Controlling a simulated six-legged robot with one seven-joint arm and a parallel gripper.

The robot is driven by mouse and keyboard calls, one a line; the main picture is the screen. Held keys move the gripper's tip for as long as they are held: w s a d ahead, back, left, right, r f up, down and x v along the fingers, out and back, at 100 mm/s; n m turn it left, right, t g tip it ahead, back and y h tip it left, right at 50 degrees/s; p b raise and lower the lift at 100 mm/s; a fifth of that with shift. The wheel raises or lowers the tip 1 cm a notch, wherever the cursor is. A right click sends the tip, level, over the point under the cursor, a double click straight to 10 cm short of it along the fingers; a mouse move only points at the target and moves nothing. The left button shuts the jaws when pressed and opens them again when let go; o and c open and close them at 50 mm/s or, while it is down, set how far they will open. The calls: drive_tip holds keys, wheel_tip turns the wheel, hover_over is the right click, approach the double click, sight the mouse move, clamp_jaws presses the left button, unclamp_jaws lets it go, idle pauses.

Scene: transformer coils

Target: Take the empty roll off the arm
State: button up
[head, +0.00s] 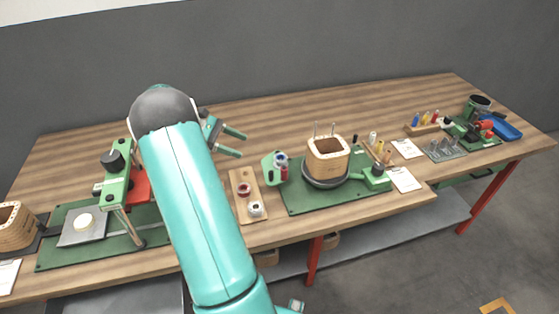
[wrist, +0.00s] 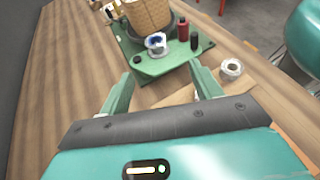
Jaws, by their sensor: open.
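A small white roll with a dark blue middle (head: 281,160) sits on the green arm (head: 268,168) at the left end of the green winding board. I cannot tell whether any wire is on it. It also shows in the wrist view (wrist: 155,43), beyond my fingertips and near the middle. A red cylinder (wrist: 183,29) stands beside it on the same green part. My gripper (head: 241,145) is open and empty above the table, to the left of and behind the green arm.
A wooden tray (head: 238,180) with a reddish roll (head: 244,189) and a white roll (head: 256,209) lies in front of the green arm. A wooden coil former (head: 327,160) with upright pins stands on the board (head: 302,203). A green press (head: 118,180) is at left.

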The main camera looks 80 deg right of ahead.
sight(276, 157)
drive_tip(key=x, duration=0.9)
drive_tip(key=d+x, duration=0.1)
drive_tip(key=x, duration=0.4)
drive_tip(key=shift+s, duration=0.25)
drive_tip(key=c, duration=1)
